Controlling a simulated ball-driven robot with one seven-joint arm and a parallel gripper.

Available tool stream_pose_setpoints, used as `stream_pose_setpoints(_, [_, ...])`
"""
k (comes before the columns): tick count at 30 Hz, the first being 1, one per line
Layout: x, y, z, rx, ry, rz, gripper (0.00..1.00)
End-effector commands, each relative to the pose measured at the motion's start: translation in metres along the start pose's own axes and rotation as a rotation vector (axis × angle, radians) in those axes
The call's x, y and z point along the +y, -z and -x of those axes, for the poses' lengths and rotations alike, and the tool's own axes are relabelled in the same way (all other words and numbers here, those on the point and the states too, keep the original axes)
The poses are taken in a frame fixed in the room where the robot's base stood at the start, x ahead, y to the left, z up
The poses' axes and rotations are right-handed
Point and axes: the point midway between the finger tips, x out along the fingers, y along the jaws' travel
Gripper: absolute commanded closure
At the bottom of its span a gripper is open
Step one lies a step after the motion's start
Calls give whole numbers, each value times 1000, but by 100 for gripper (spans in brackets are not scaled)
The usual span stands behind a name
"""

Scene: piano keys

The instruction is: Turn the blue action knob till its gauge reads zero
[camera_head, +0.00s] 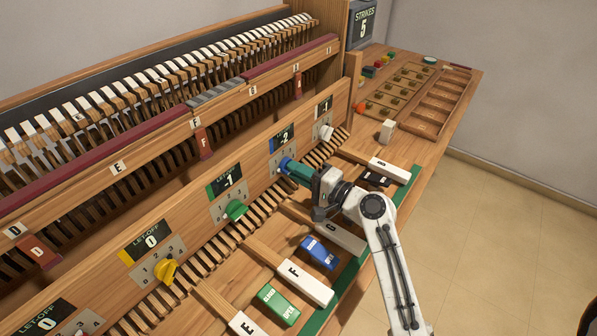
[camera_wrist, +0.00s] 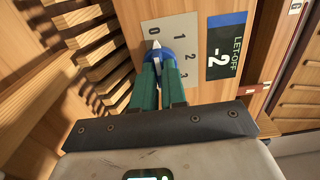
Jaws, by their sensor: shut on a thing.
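The blue knob (camera_wrist: 150,58) sits on a grey dial plate (camera_wrist: 185,38) marked 0, 1, 2, 3 in the wrist view. Its white pointer is turned toward the 0. The blue-edged LET-OFF gauge (camera_wrist: 225,50) beside it reads -2. In the head view the blue knob (camera_head: 283,162) is partly hidden by my gripper (camera_head: 289,167). The green fingers of my gripper, also in the wrist view (camera_wrist: 158,72), are shut on the knob. The blue gauge (camera_head: 282,138) sits above the dial in the head view.
A green knob (camera_head: 236,210) with gauge -1 and a yellow knob (camera_head: 166,271) with gauge 0 lie to the left. A white knob (camera_head: 325,132) is close on the right. Wooden bars and lettered keys (camera_head: 303,283) lie below my arm.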

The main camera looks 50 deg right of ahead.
Motion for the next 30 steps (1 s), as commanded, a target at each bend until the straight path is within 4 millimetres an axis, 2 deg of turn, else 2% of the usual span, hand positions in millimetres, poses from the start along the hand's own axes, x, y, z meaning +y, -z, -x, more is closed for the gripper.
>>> stream_pose_setpoints(14, [-2, -1, 0, -2, -2, -70, 100])
stream_pose_setpoints(30, [-3, -1, 0, -1, -4, -490, 100])
